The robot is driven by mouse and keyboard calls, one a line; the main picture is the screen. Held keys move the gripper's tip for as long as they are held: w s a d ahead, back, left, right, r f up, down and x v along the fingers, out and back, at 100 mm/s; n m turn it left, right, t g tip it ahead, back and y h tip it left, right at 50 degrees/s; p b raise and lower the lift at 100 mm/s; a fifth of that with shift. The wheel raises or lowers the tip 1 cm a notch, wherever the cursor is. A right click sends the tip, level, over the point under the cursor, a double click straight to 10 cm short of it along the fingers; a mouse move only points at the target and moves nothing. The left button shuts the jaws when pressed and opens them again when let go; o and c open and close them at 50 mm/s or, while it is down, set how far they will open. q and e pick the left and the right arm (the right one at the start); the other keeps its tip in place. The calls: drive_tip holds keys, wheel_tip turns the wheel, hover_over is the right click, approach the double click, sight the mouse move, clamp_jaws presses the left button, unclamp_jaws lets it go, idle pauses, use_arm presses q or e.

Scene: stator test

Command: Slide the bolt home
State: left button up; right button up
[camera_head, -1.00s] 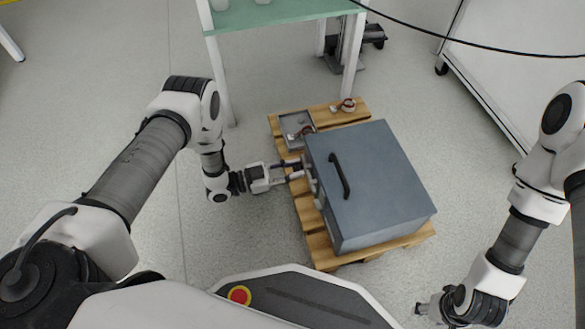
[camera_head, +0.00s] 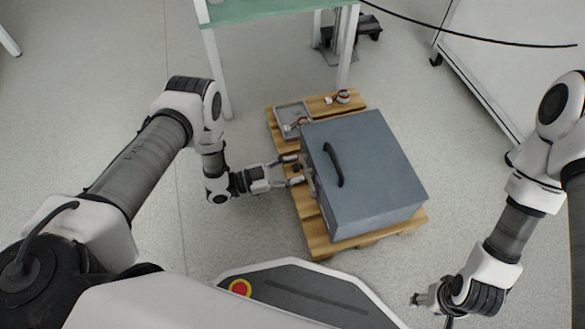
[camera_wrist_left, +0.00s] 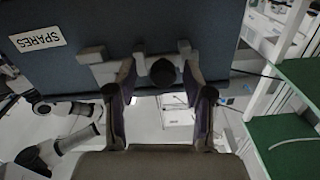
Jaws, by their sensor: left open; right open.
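The blue-grey box (camera_head: 375,190) with a black top handle (camera_head: 333,165) sits on a wooden pallet. In the left wrist view its side wall (camera_wrist_left: 90,20) carries a SPARES label (camera_wrist_left: 38,37). The bolt shows there as a dark round knob (camera_wrist_left: 163,72) among grey bracket blocks (camera_wrist_left: 101,66) at the wall's edge. My left gripper (camera_head: 296,171) is open at the box's left side. In the wrist view its fingers (camera_wrist_left: 162,78) stand on either side of the knob, with gaps visible. How far the bolt is slid cannot be told. My right gripper (camera_head: 418,300) is open and empty, away from the box.
The pallet (camera_head: 320,240) also bears a grey tray (camera_head: 290,112) with small parts and a small red-and-white part (camera_head: 342,97) behind the box. A green-topped table (camera_head: 270,10) stands behind. A white cabinet (camera_head: 510,60) is at the right. Floor left of the pallet is clear.

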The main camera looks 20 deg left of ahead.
use_arm(q)
drive_tip(key=v, duration=1.2)
drive_tip(key=shift+d+r, duration=0.1)
